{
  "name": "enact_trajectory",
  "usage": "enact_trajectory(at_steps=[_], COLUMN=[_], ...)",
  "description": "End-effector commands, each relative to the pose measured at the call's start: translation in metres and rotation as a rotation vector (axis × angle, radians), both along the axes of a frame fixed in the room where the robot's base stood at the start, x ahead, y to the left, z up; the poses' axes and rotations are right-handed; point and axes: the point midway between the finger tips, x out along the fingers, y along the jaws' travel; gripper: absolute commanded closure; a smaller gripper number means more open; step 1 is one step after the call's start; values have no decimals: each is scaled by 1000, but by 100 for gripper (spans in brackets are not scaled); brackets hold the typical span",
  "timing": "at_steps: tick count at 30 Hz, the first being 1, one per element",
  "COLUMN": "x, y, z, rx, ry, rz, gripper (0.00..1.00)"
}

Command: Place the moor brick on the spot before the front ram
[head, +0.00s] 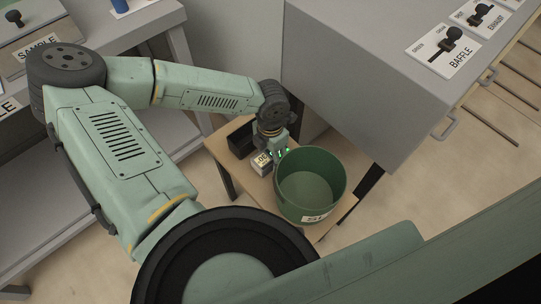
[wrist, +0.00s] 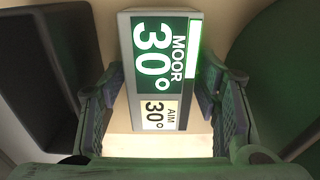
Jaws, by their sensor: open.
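A small box with a display (head: 262,162) stands on the small wooden table in the head view. In the wrist view the display box (wrist: 158,70) reads "MOOR 30°" above "AIM 30°". My gripper (head: 277,153) is open and points down at this table, close beside the box. In the wrist view its two fingers lie on either side of the box's lower part, and I cannot tell whether they touch it.
A green bucket (head: 337,190) stands on the wooden table (head: 228,152) right of my gripper. A black open box (head: 240,139) stands at its left. A large grey cabinet (head: 355,75) with a "BAFFLE" lever (head: 452,37) rises behind. A grey bench (head: 95,180) is at left.

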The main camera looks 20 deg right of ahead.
Motion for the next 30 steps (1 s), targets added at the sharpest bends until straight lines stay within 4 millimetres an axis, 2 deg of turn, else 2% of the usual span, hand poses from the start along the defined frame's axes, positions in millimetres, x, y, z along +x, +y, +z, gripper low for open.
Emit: enact_trajectory(at_steps=[2,25,30], x=[0,0,0], y=[0,0,0], z=[0,1,1], rx=[0,0,0], ry=[0,0,-1], rz=[0,1,0], gripper=[47,99,100])
